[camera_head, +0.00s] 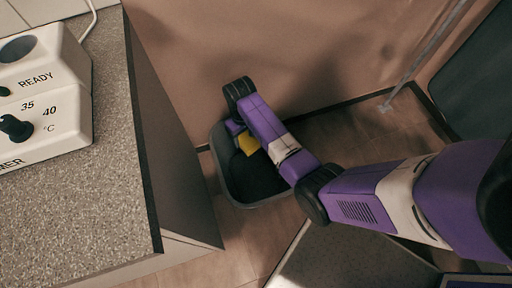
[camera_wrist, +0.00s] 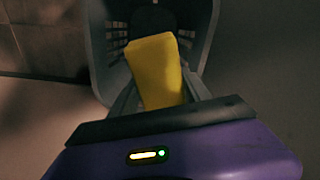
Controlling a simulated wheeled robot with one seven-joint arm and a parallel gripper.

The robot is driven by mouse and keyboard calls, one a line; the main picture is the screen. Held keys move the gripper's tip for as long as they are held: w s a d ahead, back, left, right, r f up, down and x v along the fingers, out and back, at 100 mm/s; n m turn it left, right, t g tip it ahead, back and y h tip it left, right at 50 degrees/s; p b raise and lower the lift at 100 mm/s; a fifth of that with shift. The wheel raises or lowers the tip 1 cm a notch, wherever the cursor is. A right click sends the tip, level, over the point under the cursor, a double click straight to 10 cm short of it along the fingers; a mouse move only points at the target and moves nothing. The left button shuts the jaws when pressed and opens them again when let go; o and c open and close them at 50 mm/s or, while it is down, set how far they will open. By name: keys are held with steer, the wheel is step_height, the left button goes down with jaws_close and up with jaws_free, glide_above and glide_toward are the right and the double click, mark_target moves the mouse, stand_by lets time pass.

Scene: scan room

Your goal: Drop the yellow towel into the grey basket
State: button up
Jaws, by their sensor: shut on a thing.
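The yellow towel (camera_wrist: 155,72) is a folded block held between the two fingers of my gripper (camera_wrist: 158,105) in the wrist view. In the head view a small part of the towel (camera_head: 248,144) shows beside my arm. The grey basket (camera_head: 222,178) stands on the floor, with its dark inside visible. My gripper and the towel are over the basket's opening in the head view. In the wrist view the basket (camera_wrist: 98,50) opens behind the towel, with slotted walls. My arm hides part of the basket's right side, and the fingertips are mostly hidden in the head view.
A speckled counter (camera_head: 100,190) on the left carries a white warmer (camera_head: 45,95) with a dial. The counter's edge is close to the basket's left side. A wall (camera_head: 300,50) stands behind the basket. A metal pole (camera_head: 420,60) stands at the right. Bare floor (camera_head: 345,130) shows between them.

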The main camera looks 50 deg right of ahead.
steer(key=s+d+f+b, duration=0.1)
steer(key=d+f+b, duration=0.1)
steer(key=f+b, duration=0.3)
steer(key=s+d+f+m+b, duration=0.1)
steer(key=d+f+b, duration=0.2)
steer(key=f+b, duration=0.3)
step_height(320, 180, down, 6)
steer(key=shift+s+r+b, duration=0.1)
steer(key=shift+s+b, duration=0.05)
steer(key=shift+b, duration=0.15)
steer(key=o, duration=1.4)
steer(key=shift+r+p, duration=1.75)
steer(key=shift+r, duration=2.15)
